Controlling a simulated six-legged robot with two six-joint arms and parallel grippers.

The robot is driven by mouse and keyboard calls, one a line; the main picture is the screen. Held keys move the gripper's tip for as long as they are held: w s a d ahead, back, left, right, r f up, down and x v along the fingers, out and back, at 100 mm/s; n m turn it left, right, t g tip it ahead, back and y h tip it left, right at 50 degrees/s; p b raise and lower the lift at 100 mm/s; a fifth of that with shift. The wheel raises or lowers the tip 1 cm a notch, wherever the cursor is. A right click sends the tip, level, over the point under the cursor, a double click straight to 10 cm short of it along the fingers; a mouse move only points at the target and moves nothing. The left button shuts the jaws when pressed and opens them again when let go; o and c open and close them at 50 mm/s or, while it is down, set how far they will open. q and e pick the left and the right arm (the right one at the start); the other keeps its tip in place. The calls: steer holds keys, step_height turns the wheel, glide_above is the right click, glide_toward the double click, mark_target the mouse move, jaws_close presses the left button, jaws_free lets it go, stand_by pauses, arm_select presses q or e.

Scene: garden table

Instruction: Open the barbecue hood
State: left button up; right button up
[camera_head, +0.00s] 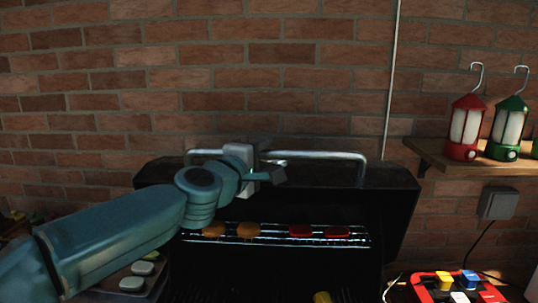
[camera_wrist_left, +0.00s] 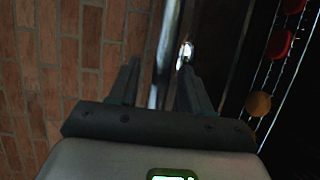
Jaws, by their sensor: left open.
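The black barbecue hood (camera_head: 390,190) stands raised, with the grill's inside showing below it. Its silver bar handle (camera_head: 335,154) runs along the hood's top edge. My left gripper (camera_head: 272,162) is at the middle of the handle and covers part of it. In the left wrist view the left gripper (camera_wrist_left: 160,68) is open, and the handle bar (camera_wrist_left: 165,50) appears between its two fingers, with a gap on each side. Whether a finger touches the bar cannot be told. My right gripper is not in view.
A wire rack (camera_head: 270,238) inside the grill holds two orange-brown rounds and two red pieces. A brick wall (camera_head: 300,90) stands close behind. A wooden shelf (camera_head: 450,168) at right carries red and green lanterns. A red tray (camera_head: 425,290) with coloured items sits at lower right.

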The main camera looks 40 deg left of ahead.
mark_target(270, 185)
arm_select(q)
steer(key=w, duration=0.3)
steer(key=shift+w+a+f, duration=0.2)
steer(key=shift+w, duration=0.2)
steer(key=shift+s+a+r, duration=0.1)
steer(key=shift+s+r, duration=0.05)
steer(key=shift+c, duration=0.7)
steer(key=shift+w, duration=0.2)
jaws_close()
steer(key=shift+s+f, duration=0.1)
steer(key=shift+f, duration=0.15)
steer(key=shift+m+t, duration=0.4)
steer(key=shift+t, duration=0.3)
steer(key=s+d+b, duration=0.1)
steer(key=b, duration=0.1)
steer(key=s+d+f+b, duration=0.1)
steer(key=s+b, duration=0.1)
steer(key=b, duration=0.1)
steer(key=s+d+f+b, duration=0.1)
steer(key=b, duration=0.2)
steer(key=shift+s, duration=0.15)
steer(key=shift+s+d+r, duration=0.15)
steer(key=shift+s+r, duration=0.05)
steer(key=shift+s, duration=0.2)
